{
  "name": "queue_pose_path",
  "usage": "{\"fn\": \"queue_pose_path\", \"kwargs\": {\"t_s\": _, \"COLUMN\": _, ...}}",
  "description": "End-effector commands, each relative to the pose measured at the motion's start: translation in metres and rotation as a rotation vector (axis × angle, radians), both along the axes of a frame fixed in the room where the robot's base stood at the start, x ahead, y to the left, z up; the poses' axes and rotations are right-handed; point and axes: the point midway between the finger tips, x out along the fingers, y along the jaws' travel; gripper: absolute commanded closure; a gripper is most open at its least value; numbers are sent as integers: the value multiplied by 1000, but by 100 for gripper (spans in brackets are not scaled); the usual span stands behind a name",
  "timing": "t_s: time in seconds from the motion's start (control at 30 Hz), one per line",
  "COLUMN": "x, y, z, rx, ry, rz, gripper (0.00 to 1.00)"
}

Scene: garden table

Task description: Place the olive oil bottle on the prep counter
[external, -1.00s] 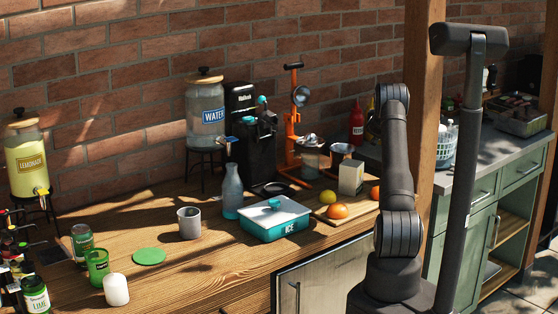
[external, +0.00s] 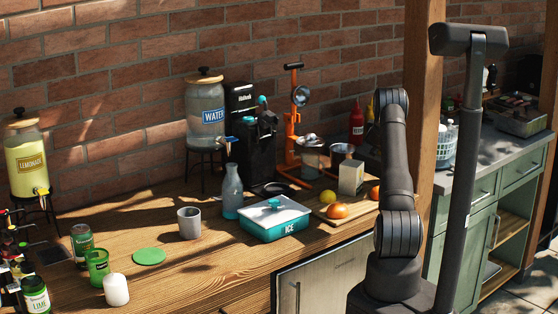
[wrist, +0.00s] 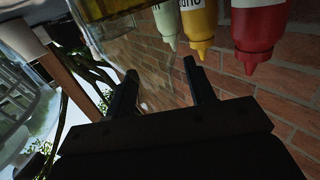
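In the wrist view the picture is upside down. My gripper (wrist: 163,88) has its two dark fingers spread apart. Beyond the left finger, at the top, is the lower part of a glass bottle with yellow liquid (wrist: 105,8), likely the olive oil bottle. Its clear upper part seems to reach down toward the fingers; I cannot tell whether it touches them. In the external view my arm hides the gripper and this bottle. The grey-topped counter with green cabinets (external: 488,160) stands at the right, likely the prep counter.
A red squeeze bottle (wrist: 258,30), a yellow one (wrist: 199,25) and a pale one (wrist: 165,22) stand near the brick wall. A large clear glass vessel (wrist: 25,100) is at the left. A wooden bar (external: 190,265) holds jars, an ice box (external: 275,222) and fruit. A post separates bar and counter.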

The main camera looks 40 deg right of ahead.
Motion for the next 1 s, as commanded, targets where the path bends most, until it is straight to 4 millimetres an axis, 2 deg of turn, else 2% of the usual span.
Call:
{"fn": "queue_pose_path", "kwargs": {"t_s": 0.2, "x": 0, "y": 0, "z": 5, "rx": -1, "ry": -1, "rz": 0, "gripper": 50}}
{"fn": "queue_pose_path", "kwargs": {"t_s": 0.33, "x": -6, "y": 10, "z": 5, "rx": 0, "ry": 1, "rz": 0, "gripper": 50}}
{"fn": "queue_pose_path", "kwargs": {"t_s": 0.8, "x": -50, "y": 77, "z": 9, "rx": -1, "ry": 1, "rz": 1, "gripper": 50}}
{"fn": "queue_pose_path", "kwargs": {"t_s": 1.0, "x": -63, "y": 95, "z": 10, "rx": 0, "ry": 0, "rz": 0, "gripper": 50}}
